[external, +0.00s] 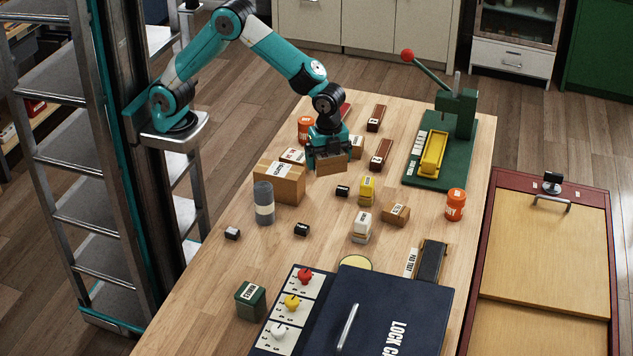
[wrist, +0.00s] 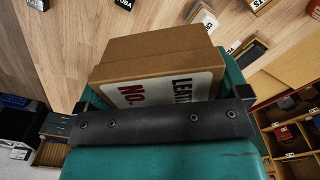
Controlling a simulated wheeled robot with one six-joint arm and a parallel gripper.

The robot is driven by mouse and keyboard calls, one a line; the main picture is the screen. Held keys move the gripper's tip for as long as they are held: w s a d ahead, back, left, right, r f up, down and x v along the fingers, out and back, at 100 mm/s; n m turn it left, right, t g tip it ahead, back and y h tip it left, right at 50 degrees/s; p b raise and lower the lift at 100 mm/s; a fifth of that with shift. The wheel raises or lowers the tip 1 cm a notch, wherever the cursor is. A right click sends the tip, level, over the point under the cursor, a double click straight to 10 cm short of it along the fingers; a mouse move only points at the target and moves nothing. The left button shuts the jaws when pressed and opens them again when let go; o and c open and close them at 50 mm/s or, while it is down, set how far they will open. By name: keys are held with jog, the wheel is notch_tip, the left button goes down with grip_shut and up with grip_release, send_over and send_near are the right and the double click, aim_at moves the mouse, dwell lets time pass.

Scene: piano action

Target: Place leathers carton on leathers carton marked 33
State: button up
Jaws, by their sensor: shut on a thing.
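My gripper (external: 329,156) is shut on a small brown carton (external: 332,166) and holds it above the middle of the table. In the wrist view the held carton (wrist: 158,52) fills the jaws, with a white label reading "NO." and part of a word like leathers. Its number is hidden. A larger brown carton (external: 287,187) stands left of my gripper. A small brown carton (external: 395,213) with a label on top sits to the right and nearer the camera. Another carton (external: 357,147) is partly hidden behind my gripper. I cannot read which carton is marked 33.
Several small items surround the cartons: a grey cylinder (external: 264,204), a yellow item (external: 367,190), a white item (external: 362,226) and an orange tin (external: 455,204). A green press (external: 450,143) stands at the back right. A dark blue case (external: 385,312) covers the front.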

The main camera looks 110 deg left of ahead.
jog(key=w+a+r+n+b, duration=0.2)
jog(key=a+n, duration=0.4)
jog(key=a, duration=1.4)
jog(key=s+a+r+n, duration=0.1)
jog(key=s+a+n, duration=0.15)
jog(key=a, duration=0.65)
jog(key=s+a+n, duration=0.2)
jog(key=s+a, duration=0.2)
jog(key=a, duration=0.5)
jog(key=f+p, duration=0.1)
jog(key=f, duration=0.8)
jog(key=f+p, duration=0.1)
jog(key=f, duration=0.9)
jog(key=shift+w+d, duration=0.1)
jog(key=shift+w, duration=0.1)
jog(key=shift+f, duration=0.1)
jog(key=shift+f, duration=0.15)
jog(key=o, duration=0.6)
notch_tip(320, 180, up, 13)
jog(key=shift+f+b, duration=0.2)
jog(key=shift+b, duration=1.05)
